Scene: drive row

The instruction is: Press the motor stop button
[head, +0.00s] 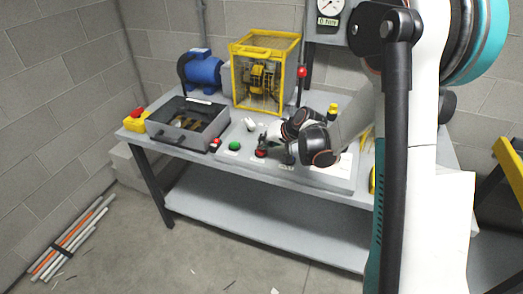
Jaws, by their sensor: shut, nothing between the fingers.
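On the bench's front panel, a green button (234,146) sits left of a red button (261,153). Another small red control (215,144) is further left, by the grey tray. A yellow box with a red mushroom button (137,113) is at the bench's left end. The labels are too small to read, so I cannot tell which red one is the motor stop. My gripper (268,147) reaches in from the right, shut and empty, with its tip close to the red button right of the green one. I cannot tell whether it touches; the fingers partly hide that area.
A grey open tray (166,135), a blue motor (202,71) and a yellow cage (266,72) stand behind the panel. A red-topped lever (301,72) is right of the cage. My arm covers the bench's right part. Pipes (72,239) lie on the floor at left.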

